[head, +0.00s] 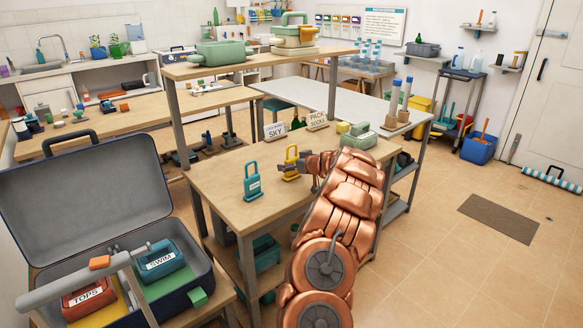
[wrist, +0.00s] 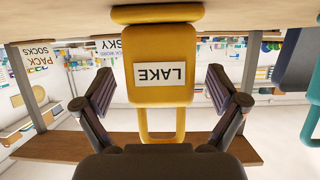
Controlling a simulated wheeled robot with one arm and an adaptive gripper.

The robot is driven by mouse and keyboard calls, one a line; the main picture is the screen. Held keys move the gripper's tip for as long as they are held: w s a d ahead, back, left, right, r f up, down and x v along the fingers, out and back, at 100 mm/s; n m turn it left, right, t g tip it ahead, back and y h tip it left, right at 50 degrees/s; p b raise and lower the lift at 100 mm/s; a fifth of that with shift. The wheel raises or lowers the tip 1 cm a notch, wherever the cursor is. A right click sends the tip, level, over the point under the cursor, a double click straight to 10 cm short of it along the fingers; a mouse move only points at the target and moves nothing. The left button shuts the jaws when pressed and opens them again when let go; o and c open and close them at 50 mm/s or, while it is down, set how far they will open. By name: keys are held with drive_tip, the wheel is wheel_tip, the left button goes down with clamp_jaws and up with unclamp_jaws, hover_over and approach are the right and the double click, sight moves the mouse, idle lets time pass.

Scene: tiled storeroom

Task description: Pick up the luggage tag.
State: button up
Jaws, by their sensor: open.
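A yellow luggage tag (head: 291,160) with a loop handle stands upright on the wooden table (head: 215,178). In the wrist view, which is upside down, the yellow tag (wrist: 160,45) shows a white label reading LAKE. My gripper (wrist: 160,88) is open, with one finger on each side of the tag and a visible gap to both. In the head view my gripper (head: 307,168) is just right of the yellow tag and partly hides it. A teal luggage tag (head: 252,184) stands to the left, and its edge also shows in the wrist view (wrist: 312,115).
Signs reading SKY (head: 274,131) and PACK SOCKS (head: 317,120) stand behind the tags. A green-grey case (head: 358,138) and a small yellow block lie at the table's right. An open suitcase (head: 80,190) with labelled pouches is at the left. The table's front left is clear.

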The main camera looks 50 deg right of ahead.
sight(292, 158)
drive_tip(key=c, duration=1.2)
drive_tip(key=shift+c, duration=0.2)
drive_tip(key=shift+r, duration=1.5)
drive_tip(key=shift+s+r+b, duration=0.15)
drive_tip(key=shift+r+b, duration=0.15)
drive_tip(key=shift+r, duration=0.05)
drive_tip(key=shift+s+a, duration=0.25)
drive_tip(key=shift+s, duration=0.35)
drive_tip(key=s+a+r+b, duration=0.1)
drive_tip(key=s+a, duration=0.5)
drive_tip(key=s, duration=0.7)
drive_tip(key=shift+r+b, duration=0.15)
drive_tip(key=shift+b, duration=0.6)
